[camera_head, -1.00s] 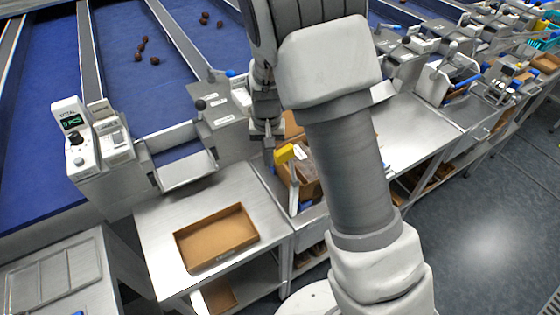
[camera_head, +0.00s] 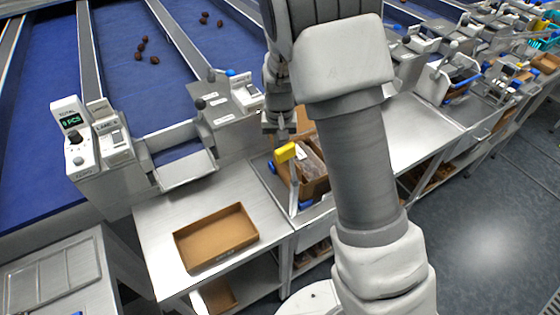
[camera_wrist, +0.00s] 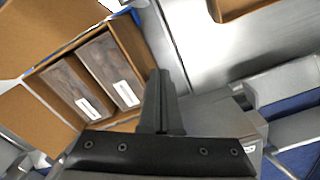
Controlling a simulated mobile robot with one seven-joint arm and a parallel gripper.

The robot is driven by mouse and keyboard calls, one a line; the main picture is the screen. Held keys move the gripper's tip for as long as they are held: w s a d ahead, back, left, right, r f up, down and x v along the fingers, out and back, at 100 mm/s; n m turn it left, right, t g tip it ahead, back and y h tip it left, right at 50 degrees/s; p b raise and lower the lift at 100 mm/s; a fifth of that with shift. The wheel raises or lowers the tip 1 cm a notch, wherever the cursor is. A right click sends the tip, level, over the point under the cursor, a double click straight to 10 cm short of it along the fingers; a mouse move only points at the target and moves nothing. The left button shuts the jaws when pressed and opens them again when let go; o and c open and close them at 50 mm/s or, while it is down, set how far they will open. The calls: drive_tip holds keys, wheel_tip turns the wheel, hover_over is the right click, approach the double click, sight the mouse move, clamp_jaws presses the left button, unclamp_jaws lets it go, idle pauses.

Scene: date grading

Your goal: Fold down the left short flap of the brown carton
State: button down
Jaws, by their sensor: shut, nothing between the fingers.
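The brown carton (camera_head: 318,187) stands behind my arm in the head view, partly hidden. In the wrist view the carton (camera_wrist: 128,42) is open at the top and holds dark packs with white labels (camera_wrist: 124,94). One brown flap (camera_wrist: 40,30) spreads outward at the upper left, and another flap (camera_wrist: 32,122) spreads outward at the lower left. I cannot tell which flap is the left short one. My gripper (camera_wrist: 160,76) is shut and empty, its fingertips close beside the carton's right wall; contact cannot be told. It also shows above the carton in the head view (camera_head: 277,138).
A shallow brown tray (camera_head: 216,238) lies on the steel table (camera_head: 155,222) to the left. A grey weighing station (camera_head: 228,112) stands behind. The steel surface (camera_head: 415,135) right of my arm is clear.

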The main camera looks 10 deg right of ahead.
drive_tip(key=shift+w+d+r+b, duration=0.1)
drive_tip(key=shift+w+d, duration=0.3)
drive_tip(key=shift+d, duration=0.6)
drive_tip(key=shift+w+d+b, duration=0.1)
drive_tip(key=shift+w+d, duration=0.35)
drive_tip(key=shift+d, duration=0.5)
drive_tip(key=shift+w+d+r+b, duration=0.1)
drive_tip(key=shift+w+d, duration=0.3)
drive_tip(key=shift+d, duration=0.6)
drive_tip(key=shift+f, duration=0.25)
drive_tip(key=shift+f+b, duration=1.4)
drive_tip(key=shift+f, duration=0.3)
drive_tip(key=shift+r, duration=0.15)
wheel_tip(320, 180, up, 11)
drive_tip(key=p, duration=0.7)
